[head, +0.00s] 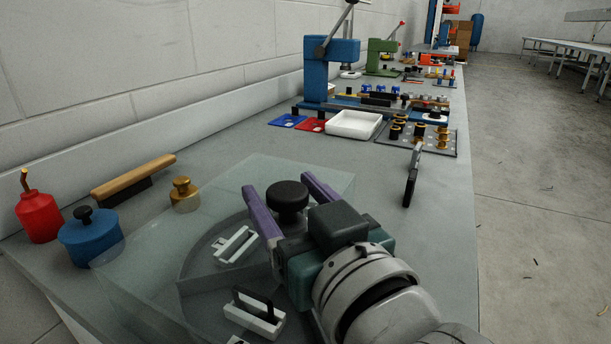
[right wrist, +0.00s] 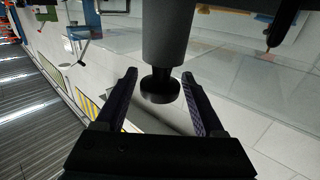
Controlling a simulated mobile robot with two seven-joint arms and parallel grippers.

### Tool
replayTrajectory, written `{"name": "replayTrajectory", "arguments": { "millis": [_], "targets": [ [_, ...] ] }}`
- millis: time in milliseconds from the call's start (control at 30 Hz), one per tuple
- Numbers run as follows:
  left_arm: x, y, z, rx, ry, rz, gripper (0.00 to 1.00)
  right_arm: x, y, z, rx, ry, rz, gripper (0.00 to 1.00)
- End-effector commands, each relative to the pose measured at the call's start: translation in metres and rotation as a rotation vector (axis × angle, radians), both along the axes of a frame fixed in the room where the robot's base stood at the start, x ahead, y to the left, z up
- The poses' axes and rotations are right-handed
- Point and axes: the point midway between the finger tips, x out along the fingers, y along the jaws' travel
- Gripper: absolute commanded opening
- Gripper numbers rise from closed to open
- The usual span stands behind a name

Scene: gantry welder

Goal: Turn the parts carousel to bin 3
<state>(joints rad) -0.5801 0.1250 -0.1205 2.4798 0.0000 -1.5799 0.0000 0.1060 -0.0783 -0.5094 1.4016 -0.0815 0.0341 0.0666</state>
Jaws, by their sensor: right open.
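The parts carousel (head: 205,272) is a dark grey round body under a clear cover (head: 150,238) at the front of the bench. White bins show through the cover, one towards the back (head: 236,246) and one nearer (head: 254,315) with a black part in it. I cannot read any bin number. A black round knob (head: 287,203) stands at the carousel. My right gripper (head: 279,183) is open, with its purple fingers on either side of the knob. In the right wrist view the knob (right wrist: 160,88) sits between the fingers (right wrist: 159,74), with gaps visible. My left gripper is not in view.
A red oil can (head: 38,216), a blue lidded pot (head: 90,238), a wooden-handled brush (head: 133,182) and a brass weight (head: 185,194) stand to the left. A white tray (head: 353,125) and a blue press (head: 331,70) stand farther back.

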Motion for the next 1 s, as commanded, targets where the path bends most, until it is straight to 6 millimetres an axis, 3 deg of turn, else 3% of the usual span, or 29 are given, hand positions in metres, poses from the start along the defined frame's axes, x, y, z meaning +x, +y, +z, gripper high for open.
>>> {"name": "replayTrajectory", "arguments": {
  "millis": [100, 433, 800, 1000],
  "targets": [
    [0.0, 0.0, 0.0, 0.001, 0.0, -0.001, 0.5, 0.0, 0.0, 0.001, 0.0, -0.002, 0.0, 0.84],
    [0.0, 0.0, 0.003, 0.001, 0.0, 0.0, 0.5, -0.005, -0.003, 0.001, -0.001, -0.003, 0.0, 0.84],
    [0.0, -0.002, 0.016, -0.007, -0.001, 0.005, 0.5, -0.066, -0.037, 0.002, -0.002, 0.0, 0.001, 0.84],
    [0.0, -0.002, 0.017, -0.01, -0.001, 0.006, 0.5, -0.084, -0.048, 0.001, 0.0, -0.001, 0.0, 0.84]
  ]
}}
